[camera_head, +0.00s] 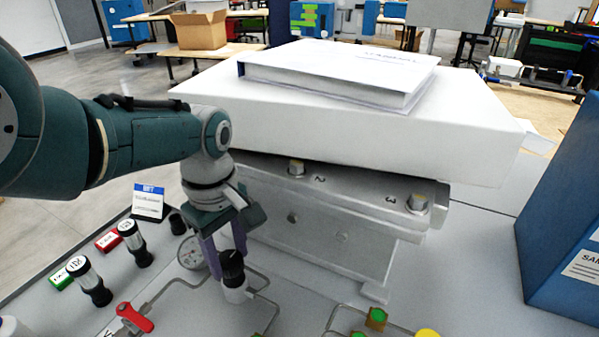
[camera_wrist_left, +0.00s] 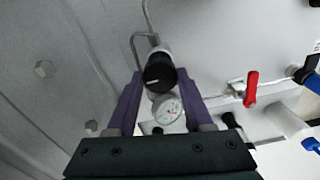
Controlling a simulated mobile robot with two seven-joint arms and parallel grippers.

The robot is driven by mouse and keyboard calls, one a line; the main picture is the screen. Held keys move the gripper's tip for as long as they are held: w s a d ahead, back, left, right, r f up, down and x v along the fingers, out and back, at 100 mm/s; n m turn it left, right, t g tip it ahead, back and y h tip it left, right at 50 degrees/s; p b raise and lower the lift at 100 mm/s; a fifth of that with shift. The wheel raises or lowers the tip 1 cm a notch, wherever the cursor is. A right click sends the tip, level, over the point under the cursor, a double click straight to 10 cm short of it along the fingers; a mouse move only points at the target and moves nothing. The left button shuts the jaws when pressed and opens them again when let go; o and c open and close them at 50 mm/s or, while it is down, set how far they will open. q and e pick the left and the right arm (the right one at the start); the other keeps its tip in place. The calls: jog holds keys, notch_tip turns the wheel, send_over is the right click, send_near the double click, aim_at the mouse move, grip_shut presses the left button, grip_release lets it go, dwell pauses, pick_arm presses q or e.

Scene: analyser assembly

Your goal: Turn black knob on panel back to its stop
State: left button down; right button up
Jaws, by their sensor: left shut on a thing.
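The black knob (camera_head: 231,265) sits on a white round base on the grey panel (camera_head: 190,310), in front of the metal block. In the left wrist view the knob (camera_wrist_left: 159,70) shows a white pointer line on its top. My left gripper (camera_head: 224,248) reaches down to it from above. Its two purple fingers stand on either side of the knob, and the left wrist view shows the gripper (camera_wrist_left: 160,88) shut on it. A round white dial gauge (camera_head: 191,253) is beside the fingers, partly hidden by them. My right gripper is not in view.
A metal block (camera_head: 330,215) with bolts stands right behind the knob, with a large white box (camera_head: 340,120) on it. A red lever (camera_head: 135,318) and black-and-white valves (camera_head: 88,281) are left of the knob. A blue box (camera_head: 565,220) stands at right.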

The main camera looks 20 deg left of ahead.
aim_at(229, 258)
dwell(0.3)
pick_arm(q)
jog(key=shift+c, duration=1.5)
grip_release()
notch_tip(229, 258, up, 10)
jog(key=p, duration=0.8)
jog(key=shift+p, duration=0.3)
